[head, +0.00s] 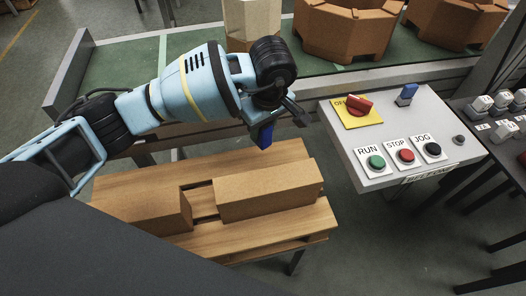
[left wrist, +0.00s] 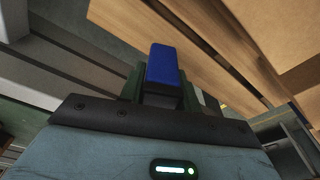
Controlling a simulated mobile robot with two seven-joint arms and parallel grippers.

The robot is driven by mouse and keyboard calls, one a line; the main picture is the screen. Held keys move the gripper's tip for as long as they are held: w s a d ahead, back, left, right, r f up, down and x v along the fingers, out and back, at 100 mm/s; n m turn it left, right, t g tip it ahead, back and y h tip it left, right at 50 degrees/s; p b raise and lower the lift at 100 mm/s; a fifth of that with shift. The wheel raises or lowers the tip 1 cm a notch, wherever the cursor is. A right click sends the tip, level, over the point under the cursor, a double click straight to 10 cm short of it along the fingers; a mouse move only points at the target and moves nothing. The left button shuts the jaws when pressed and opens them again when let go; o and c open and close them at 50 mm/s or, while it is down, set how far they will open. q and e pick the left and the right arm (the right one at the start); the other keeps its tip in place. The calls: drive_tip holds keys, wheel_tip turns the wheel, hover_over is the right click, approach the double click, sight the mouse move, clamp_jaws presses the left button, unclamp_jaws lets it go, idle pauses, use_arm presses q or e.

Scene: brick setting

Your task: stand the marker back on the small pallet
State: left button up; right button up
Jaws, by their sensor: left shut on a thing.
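The marker (head: 265,137) is a small blue block. My left gripper (head: 267,124) is shut on it and holds it above the back edge of the small pallet, a little behind the right-hand box. In the left wrist view the marker (left wrist: 166,64) sits between the dark fingers, its lower part hidden by the gripper. The small pallet (head: 165,160) is a wooden slatted platform; its slats also show beyond the marker in the left wrist view (left wrist: 130,17). My right gripper is not in view.
Two brown boxes stand on the pallet, a left one (head: 150,208) and a right one (head: 268,190). A control panel (head: 400,115) with buttons, a red knob and a blue piece stands to the right. A green conveyor (head: 120,65) with brown cartons (head: 345,30) runs behind.

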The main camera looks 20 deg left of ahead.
sight(262, 147)
use_arm(q)
wheel_tip(262, 147, down, 3)
drive_tip(key=shift+f, duration=2)
drive_tip(key=shift+f, duration=0.15)
drive_tip(key=shift+f, duration=0.15)
drive_tip(key=o, duration=0.8)
